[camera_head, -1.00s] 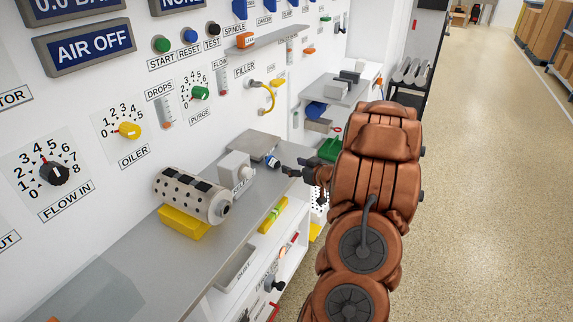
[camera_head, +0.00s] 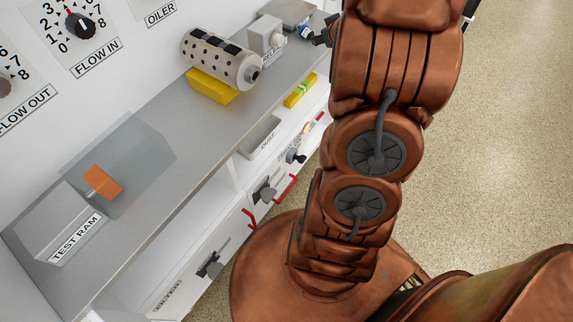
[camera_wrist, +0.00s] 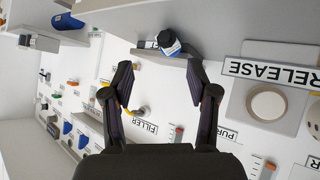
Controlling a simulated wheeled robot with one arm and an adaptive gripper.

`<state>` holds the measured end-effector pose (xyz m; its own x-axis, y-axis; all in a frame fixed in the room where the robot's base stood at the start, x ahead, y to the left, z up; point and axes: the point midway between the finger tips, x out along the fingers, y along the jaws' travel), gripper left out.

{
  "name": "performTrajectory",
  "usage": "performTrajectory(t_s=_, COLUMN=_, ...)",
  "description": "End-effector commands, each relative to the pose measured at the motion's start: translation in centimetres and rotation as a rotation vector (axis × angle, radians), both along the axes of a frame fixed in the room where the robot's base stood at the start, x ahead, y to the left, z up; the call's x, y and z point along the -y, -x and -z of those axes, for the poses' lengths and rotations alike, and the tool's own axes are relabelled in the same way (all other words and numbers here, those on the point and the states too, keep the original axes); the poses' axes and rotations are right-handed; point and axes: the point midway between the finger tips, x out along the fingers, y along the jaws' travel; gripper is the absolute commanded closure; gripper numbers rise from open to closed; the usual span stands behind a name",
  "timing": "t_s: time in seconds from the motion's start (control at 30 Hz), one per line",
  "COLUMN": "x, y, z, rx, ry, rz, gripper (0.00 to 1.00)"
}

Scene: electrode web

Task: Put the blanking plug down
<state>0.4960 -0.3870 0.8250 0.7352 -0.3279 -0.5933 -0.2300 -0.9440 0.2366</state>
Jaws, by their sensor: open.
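The blanking plug appears to be the small blue and black piece with a white band (camera_wrist: 169,43), ahead of my fingertips and roughly between them in the wrist view. In the head view it shows as a small blue and white piece (camera_head: 304,31) on the far end of the bench, beside the grey block. My gripper (camera_wrist: 160,76) is open, with clear space between its two dark fingers. In the head view my gripper (camera_head: 321,37) is close to the right of the plug, partly hidden by my arm.
The grey bench (camera_head: 200,120) carries a perforated cylinder (camera_head: 219,60) on a yellow cradle (camera_head: 210,88), a light grey block (camera_head: 265,36) and the test ram (camera_head: 62,222) with an orange piece (camera_head: 103,182). Drawers with handles lie below the bench edge. The floor at right is clear.

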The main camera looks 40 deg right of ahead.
Motion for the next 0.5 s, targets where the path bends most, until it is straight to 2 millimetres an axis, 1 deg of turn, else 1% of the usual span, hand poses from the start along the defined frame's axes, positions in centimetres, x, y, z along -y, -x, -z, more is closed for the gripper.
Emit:
performTrajectory(t_s=0.03, x=-1.4, y=-0.1, z=-0.8, rx=-0.04, ry=0.013, rz=0.013, gripper=0.41)
performTrajectory(t_s=0.13, x=-3.6, y=1.0, z=-1.5, rx=-0.131, ry=0.021, rz=0.059, gripper=0.41)
performTrajectory(t_s=0.27, x=-7.3, y=3.1, z=-2.2, rx=-0.251, ry=0.01, rz=0.108, gripper=0.41)
performTrajectory(t_s=0.37, x=-10.7, y=5.2, z=-2.7, rx=-0.34, ry=-0.014, rz=0.134, gripper=0.41)
performTrajectory(t_s=0.4, x=-12.2, y=6.1, z=-2.9, rx=-0.377, ry=-0.027, rz=0.139, gripper=0.41)
performTrajectory(t_s=0.47, x=-14.5, y=7.7, z=-3.0, rx=-0.432, ry=-0.049, rz=0.146, gripper=0.41)
performTrajectory(t_s=0.5, x=-16.1, y=8.8, z=-3.2, rx=-0.47, ry=-0.067, rz=0.148, gripper=0.41)
